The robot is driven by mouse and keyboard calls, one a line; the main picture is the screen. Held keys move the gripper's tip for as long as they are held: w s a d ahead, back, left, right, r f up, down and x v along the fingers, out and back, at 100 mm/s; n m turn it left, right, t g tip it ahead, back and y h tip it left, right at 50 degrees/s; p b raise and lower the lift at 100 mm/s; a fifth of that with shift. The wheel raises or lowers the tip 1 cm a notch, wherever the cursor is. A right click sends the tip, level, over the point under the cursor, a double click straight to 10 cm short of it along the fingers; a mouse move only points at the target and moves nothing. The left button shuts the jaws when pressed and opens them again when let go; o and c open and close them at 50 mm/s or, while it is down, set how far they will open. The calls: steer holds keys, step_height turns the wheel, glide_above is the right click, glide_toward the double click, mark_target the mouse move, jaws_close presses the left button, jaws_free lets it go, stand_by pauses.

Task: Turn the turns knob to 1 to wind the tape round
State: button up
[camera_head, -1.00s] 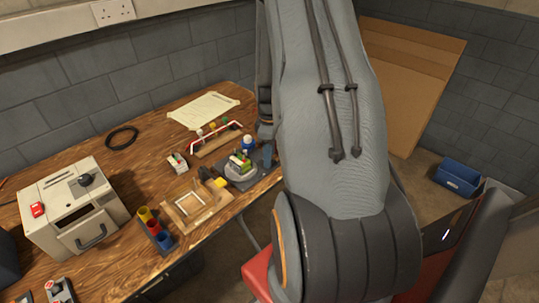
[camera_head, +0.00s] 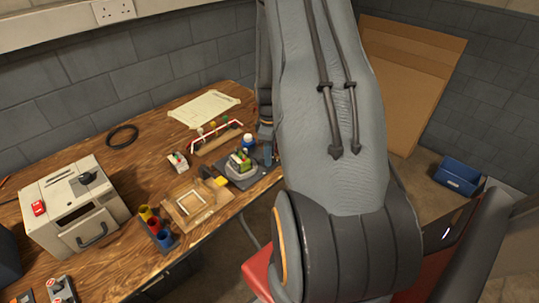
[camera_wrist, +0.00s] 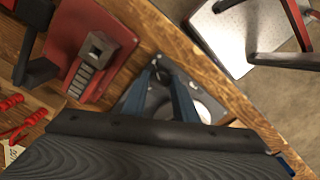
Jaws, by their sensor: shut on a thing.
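The winding device, a dark base plate (camera_head: 249,183) with a round grey body (camera_head: 240,168) and green parts on top, sits at the bench's front edge in the head view. My gripper (camera_head: 268,160) points down at the plate's right end. In the wrist view my gripper (camera_wrist: 168,78) shows two blue fingers reaching to the dark plate (camera_wrist: 135,98), with a pale round part beside them. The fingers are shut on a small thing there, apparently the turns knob. It is mostly hidden between them, so its setting cannot be read.
A blue-capped bottle (camera_head: 249,142) and a rack with a red-and-white tube (camera_head: 217,136) stand close behind the device. A beige box machine (camera_head: 73,208) stands farther left.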

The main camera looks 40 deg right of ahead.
steer(key=m, duration=1.3)
steer(key=shift+m+b, duration=0.3)
steer(key=shift+b, duration=0.1)
steer(key=m, duration=0.6)
steer(key=shift+d+b, duration=0.1)
steer(key=shift+b, duration=0.25)
steer(key=m, duration=0.6)
steer(key=shift+b, duration=0.4)
steer(key=shift+m, duration=0.3)
steer(key=o, duration=1.1)
steer(key=shift+c, duration=0.2)
steer(key=shift+r, duration=0.1)
